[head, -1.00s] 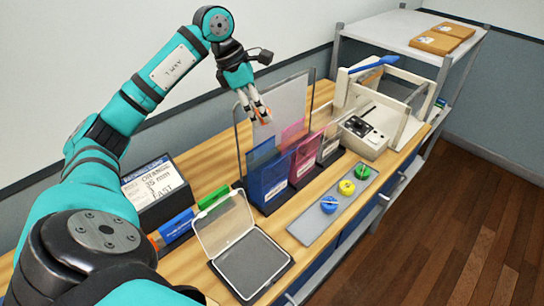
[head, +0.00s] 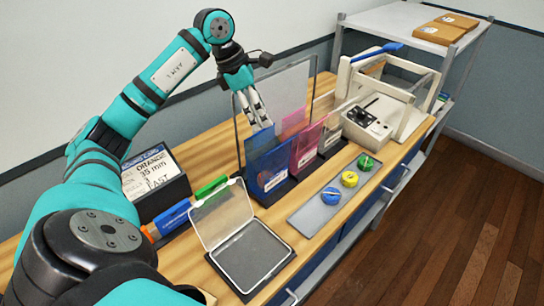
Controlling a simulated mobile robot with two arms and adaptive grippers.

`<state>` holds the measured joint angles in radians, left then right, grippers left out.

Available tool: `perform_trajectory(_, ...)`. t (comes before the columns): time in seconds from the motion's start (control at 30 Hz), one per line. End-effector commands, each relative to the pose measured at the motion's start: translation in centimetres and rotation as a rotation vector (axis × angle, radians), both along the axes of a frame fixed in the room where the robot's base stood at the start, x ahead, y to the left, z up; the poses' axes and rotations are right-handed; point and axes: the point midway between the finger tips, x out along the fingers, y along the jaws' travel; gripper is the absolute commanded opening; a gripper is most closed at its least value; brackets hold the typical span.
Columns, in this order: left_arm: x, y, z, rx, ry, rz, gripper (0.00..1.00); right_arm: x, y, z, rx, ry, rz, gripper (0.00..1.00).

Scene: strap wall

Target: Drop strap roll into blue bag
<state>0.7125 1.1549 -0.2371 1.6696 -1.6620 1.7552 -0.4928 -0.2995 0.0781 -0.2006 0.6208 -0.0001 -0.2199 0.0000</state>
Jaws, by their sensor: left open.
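The blue bag (head: 268,172) stands upright and translucent at the left end of a row of bags on the wooden bench. My left gripper (head: 260,122) is open, fingers pointing down, just above the mouth of the blue bag. No strap roll shows between its fingers. I cannot make out an orange roll in or around the bag; the bag's inside is mostly hidden by its front wall. My right gripper is out of view.
A pink bag (head: 306,148) and a smoky bag (head: 331,135) stand right of the blue one, before a clear panel (head: 290,92). A grey tray (head: 316,215) holds blue, yellow and green rolls. An open clear-lidded case (head: 250,255) lies in front.

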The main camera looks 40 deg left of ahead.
Motion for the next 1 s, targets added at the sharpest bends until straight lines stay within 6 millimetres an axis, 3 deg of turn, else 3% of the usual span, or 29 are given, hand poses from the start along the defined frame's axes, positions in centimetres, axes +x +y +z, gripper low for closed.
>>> perform_trajectory(0.27, -0.1, 0.2, 0.6, 0.001, -0.002, 0.001, 0.71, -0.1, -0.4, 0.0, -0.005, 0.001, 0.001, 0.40)
perform_trajectory(0.7, -2.4, 2.5, 8.5, 0.000, -0.005, 0.002, 0.71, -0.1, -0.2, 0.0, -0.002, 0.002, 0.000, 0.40)
perform_trajectory(1.0, -3.2, 3.2, 11.0, -0.001, 0.001, 0.000, 0.71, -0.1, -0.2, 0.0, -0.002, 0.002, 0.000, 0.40)
